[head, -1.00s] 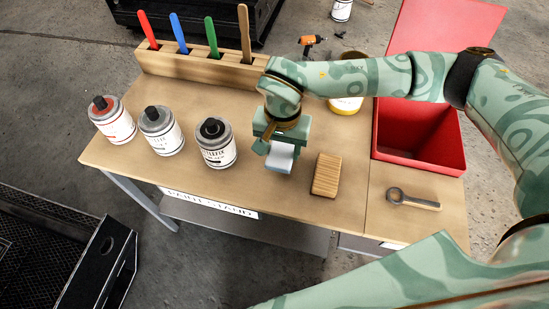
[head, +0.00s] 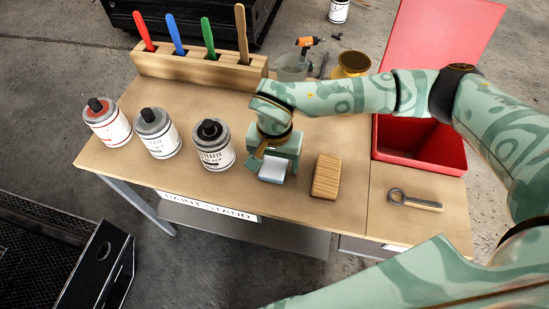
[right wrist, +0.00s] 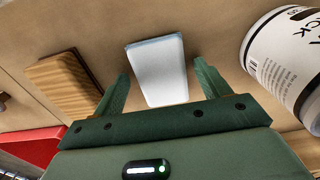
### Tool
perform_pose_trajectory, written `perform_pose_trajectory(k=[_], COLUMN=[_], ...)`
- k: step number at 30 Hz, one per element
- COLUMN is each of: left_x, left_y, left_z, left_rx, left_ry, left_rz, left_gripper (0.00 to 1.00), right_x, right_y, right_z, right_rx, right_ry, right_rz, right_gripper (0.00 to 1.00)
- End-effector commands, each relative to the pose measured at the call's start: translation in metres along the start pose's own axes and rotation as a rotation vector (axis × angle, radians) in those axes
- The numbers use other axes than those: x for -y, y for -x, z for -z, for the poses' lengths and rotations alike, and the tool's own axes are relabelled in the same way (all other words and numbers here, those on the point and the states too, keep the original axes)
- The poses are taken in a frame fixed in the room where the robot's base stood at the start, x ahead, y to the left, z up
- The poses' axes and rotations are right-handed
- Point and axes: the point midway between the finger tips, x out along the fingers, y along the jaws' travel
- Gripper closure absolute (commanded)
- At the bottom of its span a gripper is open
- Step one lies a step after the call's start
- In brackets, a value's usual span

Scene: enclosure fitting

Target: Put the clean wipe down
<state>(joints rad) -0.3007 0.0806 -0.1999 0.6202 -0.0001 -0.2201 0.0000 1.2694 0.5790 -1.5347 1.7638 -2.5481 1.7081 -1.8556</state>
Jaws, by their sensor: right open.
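The clean wipe is a small white folded pad (head: 272,173) near the front edge of the wooden bench, between the black-capped can and the ribbed wooden block. My right gripper (head: 270,167) is over it with its jaws open. In the right wrist view the wipe (right wrist: 158,72) lies flat on the bench, between and beyond the two green fingers (right wrist: 162,88), with a gap on each side. Part of the wipe is hidden under the gripper in the head view. My left gripper is not in view.
Paint cans (head: 107,122), (head: 158,133), (head: 212,146) stand to the left. The ribbed wooden block (head: 327,176) is close on the right. A ring-ended tool (head: 415,200) and an open red bin (head: 430,153) are farther right. A wooden rack (head: 190,68) stands behind.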

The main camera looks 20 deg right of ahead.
Motion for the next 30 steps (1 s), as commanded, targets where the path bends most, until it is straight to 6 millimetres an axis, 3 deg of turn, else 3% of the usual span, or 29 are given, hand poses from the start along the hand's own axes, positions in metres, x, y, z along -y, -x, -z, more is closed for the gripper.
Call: perform_pose_trajectory(k=[2,9,18,24,30], left_x=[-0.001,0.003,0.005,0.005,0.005], left_y=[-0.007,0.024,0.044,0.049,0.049], left_z=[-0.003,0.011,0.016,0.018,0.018], left_rx=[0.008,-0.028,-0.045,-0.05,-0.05], left_ry=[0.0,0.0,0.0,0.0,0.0], left_rz=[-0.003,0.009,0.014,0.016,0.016], left_gripper=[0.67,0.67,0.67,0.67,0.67], right_x=[0.0,0.0,0.0,-0.001,-0.001], right_y=[-0.008,0.061,0.134,0.157,0.16], right_z=[-0.001,-0.001,-0.002,-0.002,-0.002], right_rx=[0.005,-0.01,-0.005,0.0,0.001], right_ry=[0.001,0.002,0.002,0.001,0.001], right_rz=[-0.001,0.006,0.004,0.001,0.0], right_gripper=[0.25,0.25,0.25,0.25,0.25])
